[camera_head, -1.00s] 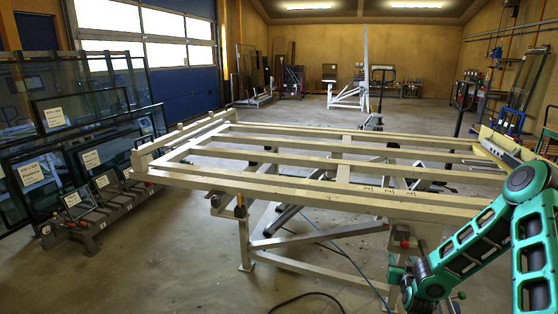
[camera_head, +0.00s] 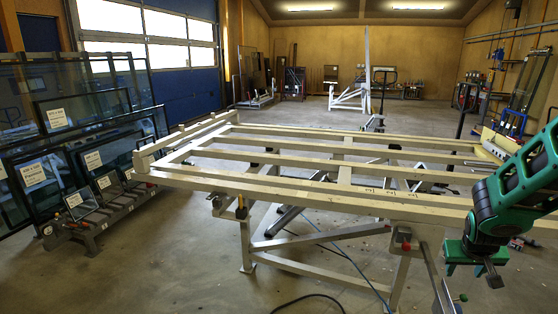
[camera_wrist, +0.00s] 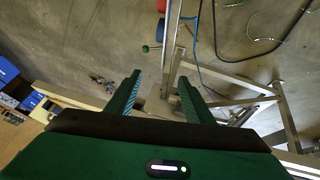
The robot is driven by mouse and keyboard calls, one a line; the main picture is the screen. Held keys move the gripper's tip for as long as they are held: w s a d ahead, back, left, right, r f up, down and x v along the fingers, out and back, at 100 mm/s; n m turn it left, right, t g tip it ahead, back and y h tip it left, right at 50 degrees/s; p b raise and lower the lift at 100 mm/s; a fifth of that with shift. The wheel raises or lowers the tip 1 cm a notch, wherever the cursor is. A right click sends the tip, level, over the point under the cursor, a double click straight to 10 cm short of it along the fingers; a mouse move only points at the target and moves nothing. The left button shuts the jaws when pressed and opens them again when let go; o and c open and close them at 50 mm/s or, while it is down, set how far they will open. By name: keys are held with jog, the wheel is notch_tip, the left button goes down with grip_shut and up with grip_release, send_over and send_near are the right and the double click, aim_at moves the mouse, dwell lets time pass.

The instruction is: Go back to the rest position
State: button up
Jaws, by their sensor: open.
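My gripper (camera_wrist: 160,90) shows in the wrist view as two green fingers spread apart, with nothing between them. The concrete floor and parts of a metal frame show below and beyond the fingers. In the head view my green and black arm comes in from the right edge, and its gripper end (camera_head: 464,257) hangs low beside the near right corner of the tilting glass frame (camera_head: 330,196). The fingertips are hard to make out there. The frame's cream beams lie flat and carry no glass.
A rack of labelled glass panes (camera_head: 75,150) stands at the left. A white stand (camera_head: 349,97) is at the back. A cable (camera_head: 310,297) lies on the floor in front of the frame. The floor at the lower left is clear.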

jog(key=s+a+r+m+g+y, duration=0.1)
jog(key=s+a+r, duration=0.2)
jog(key=s, duration=0.6)
jog(key=s+a+r+m+g+y, duration=0.1)
jog(key=s+a+r+g, duration=0.1)
jog(key=s, duration=0.7)
jog(key=s+a+r+m+g+y, duration=0.1)
jog(key=s+a+r, duration=0.3)
jog(key=s, duration=0.5)
jog(key=shift+s+a+r+g+y, duration=0.2)
jog(key=shift+a+r+g+y, duration=0.15)
jog(key=shift+y, duration=0.25)
jog(key=shift+w, duration=0.15)
jog(key=shift+w+f, duration=0.2)
jog(key=shift+w, duration=0.3)
